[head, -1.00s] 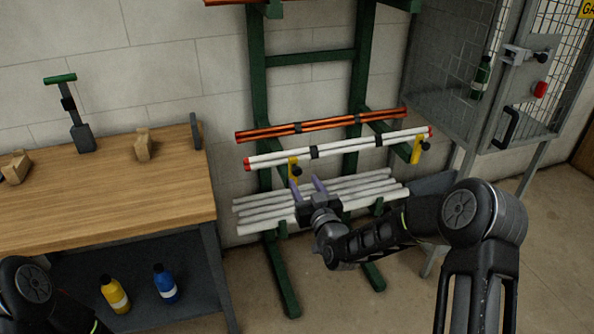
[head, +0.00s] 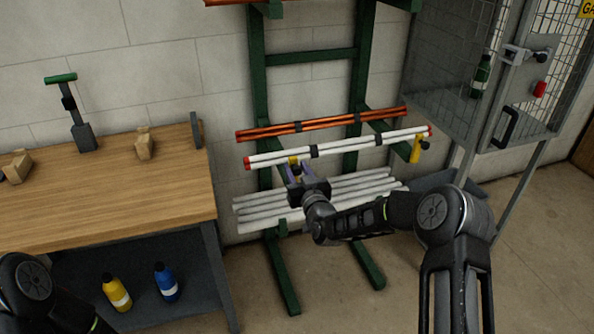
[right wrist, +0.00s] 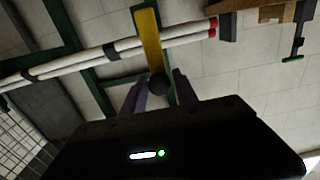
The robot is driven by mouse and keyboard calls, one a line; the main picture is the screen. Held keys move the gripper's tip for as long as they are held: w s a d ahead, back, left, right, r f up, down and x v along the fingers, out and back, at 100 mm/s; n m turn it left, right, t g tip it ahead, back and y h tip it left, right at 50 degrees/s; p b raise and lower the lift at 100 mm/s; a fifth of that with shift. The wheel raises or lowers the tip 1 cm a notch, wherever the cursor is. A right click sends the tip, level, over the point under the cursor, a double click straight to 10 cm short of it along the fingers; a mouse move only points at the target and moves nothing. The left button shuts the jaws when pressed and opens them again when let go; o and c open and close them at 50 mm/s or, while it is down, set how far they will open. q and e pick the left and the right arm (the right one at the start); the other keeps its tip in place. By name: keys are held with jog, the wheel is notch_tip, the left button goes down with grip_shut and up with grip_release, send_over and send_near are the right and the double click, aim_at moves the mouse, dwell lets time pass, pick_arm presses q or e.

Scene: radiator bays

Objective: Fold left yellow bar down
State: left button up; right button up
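The left yellow bar (head: 293,160) stands upright at the left end of the white pipes (head: 350,146), mostly hidden behind my right gripper in the head view. In the right wrist view the yellow bar (right wrist: 149,40) crosses in front of the pipes, with a black knob (right wrist: 158,84) at its end. My right gripper (head: 298,168) is open in front of it. In the wrist view its two purple fingers (right wrist: 160,88) stand on either side of the knob, with a gap visible. My left gripper is out of view; only my left arm shows at bottom left.
A second yellow bar (head: 416,150) stands at the pipes' right end. Copper pipes (head: 325,124) lie above and more white pipes (head: 370,187) below, on the green rack (head: 257,75). A wooden workbench (head: 90,195) stands left, a mesh cabinet (head: 440,95) right.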

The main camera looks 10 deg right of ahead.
grip_shut()
dwell(1.1)
